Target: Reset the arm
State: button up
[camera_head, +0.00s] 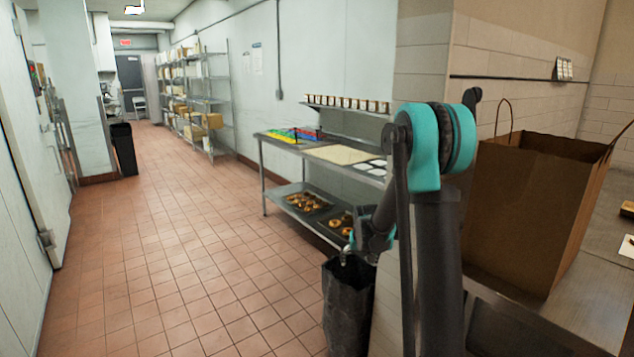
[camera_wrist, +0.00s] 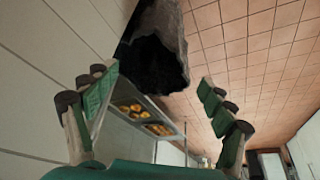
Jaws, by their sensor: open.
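My gripper (camera_wrist: 155,84) is open in the wrist view, its green-padded fingers spread apart with nothing between them. In the head view my arm, with teal and dark grey joints, folds down in front of the steel table. The gripper end (camera_head: 347,256) shows partly there, pointing down near the mouth of a dark bin (camera_head: 346,312). The bin's open black mouth also shows in the wrist view (camera_wrist: 158,62), beyond the fingertips. Part of the gripper is hidden by my arm link.
A brown paper bag (camera_head: 530,205) stands on a counter (camera_head: 590,300) close to my arm at right. A steel table (camera_head: 263,165) holds trays of bagels (camera_head: 305,202) on its lower shelf. Shelving (camera_head: 205,100) and another black bin (camera_head: 123,148) stand farther back. The tiled floor (camera_head: 185,250) at left is clear.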

jog(key=s+d+r, duration=0.1)
jog(key=s+d, duration=0.1)
jog(key=s, duration=1.5)
jog(key=s+d+r, duration=0.2)
jog(key=s, duration=1.6)
jog(key=shift+s, duration=0.25)
